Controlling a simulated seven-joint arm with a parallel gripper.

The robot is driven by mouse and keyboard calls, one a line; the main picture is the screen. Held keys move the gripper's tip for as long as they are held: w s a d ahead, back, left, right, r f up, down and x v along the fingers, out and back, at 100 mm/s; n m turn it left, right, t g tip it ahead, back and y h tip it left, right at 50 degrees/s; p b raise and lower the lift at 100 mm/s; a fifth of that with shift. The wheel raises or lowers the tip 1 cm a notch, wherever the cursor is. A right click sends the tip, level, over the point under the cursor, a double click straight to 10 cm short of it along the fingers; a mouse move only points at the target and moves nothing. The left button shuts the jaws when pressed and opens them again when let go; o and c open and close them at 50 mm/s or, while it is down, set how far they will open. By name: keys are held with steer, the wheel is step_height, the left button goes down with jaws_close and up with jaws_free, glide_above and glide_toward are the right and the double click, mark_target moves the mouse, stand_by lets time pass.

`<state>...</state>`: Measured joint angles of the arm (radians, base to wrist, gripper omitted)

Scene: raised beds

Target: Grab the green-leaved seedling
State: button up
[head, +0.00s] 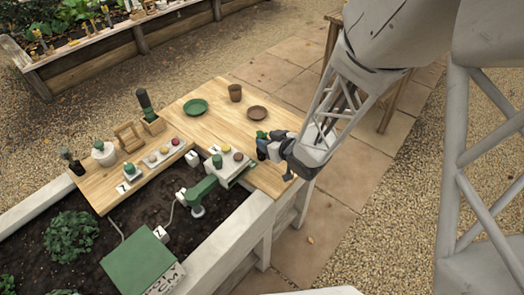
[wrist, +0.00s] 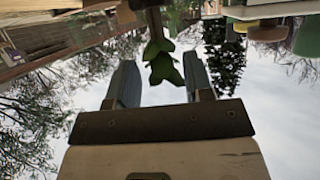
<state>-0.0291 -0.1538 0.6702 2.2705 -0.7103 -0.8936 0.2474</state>
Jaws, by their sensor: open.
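The green-leaved seedling (wrist: 163,62) shows in the wrist view, its leaves hanging down in the picture from a brown stem or base at the top edge. My gripper (wrist: 160,82) is open, with one finger on each side of the leaves. Gaps show between the leaves and both fingers. In the head view my gripper (head: 276,147) is low over the right part of the wooden table. There, the gripper and arm crowd the spot, and I cannot make out the seedling clearly.
A white tray (head: 222,176) with small round things sits left of my gripper. A green box (head: 138,262) lies over the soil bed.

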mark_target(263, 138)
steer(key=shift+x, duration=2.55)
steer(key=shift+c, duration=0.3)
steer(key=c, duration=0.7)
steer(key=shift+c, duration=0.3)
steer(key=shift+r, duration=0.1)
steer(key=shift+r, duration=1)
steer(key=shift+s+r, duration=0.4)
steer(key=shift+r, duration=0.3)
steer(key=s+d+r, duration=0.1)
steer(key=s+d, duration=0.2)
steer(key=s, duration=1.2)
steer(key=shift+r, duration=0.2)
